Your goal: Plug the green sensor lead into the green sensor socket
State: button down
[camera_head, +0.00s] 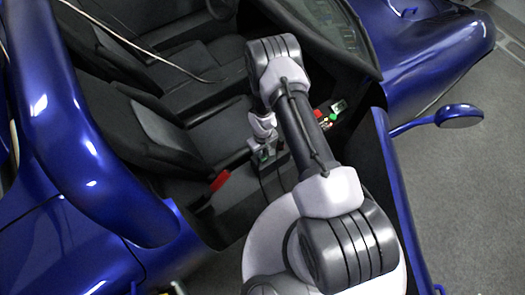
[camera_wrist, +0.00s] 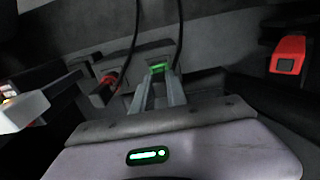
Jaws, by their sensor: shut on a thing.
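My gripper (camera_head: 262,157) reaches down into the car beside the front seat. In the wrist view its two fingers (camera_wrist: 158,88) are shut on the green sensor lead (camera_wrist: 158,68), whose green part shows at the fingertips. A dark cable rises just behind that green part. A little green also shows at the fingertips in the head view (camera_head: 264,155). A small green spot (camera_head: 333,117) sits among coloured parts on the console, right of my arm; I cannot tell whether it is the green sensor socket.
A red-banded plug (camera_wrist: 108,80) with a dark cable is left of the fingers. A red seat-belt buckle (camera_wrist: 288,55) is at the right, also in the head view (camera_head: 219,180). A pale box (camera_wrist: 25,108) is at the left edge. The seat (camera_head: 150,125) and blue door frame surround my arm.

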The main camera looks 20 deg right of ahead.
jog(key=shift+f, duration=0.35)
jog(key=shift+r, duration=0.1)
jog(key=c, duration=1.3)
grip_release()
jog(key=shift+o, duration=0.2)
notch_tip(320, 180, up, 18)
jog(key=p, duration=0.6)
jog(key=shift+f, duration=0.25)
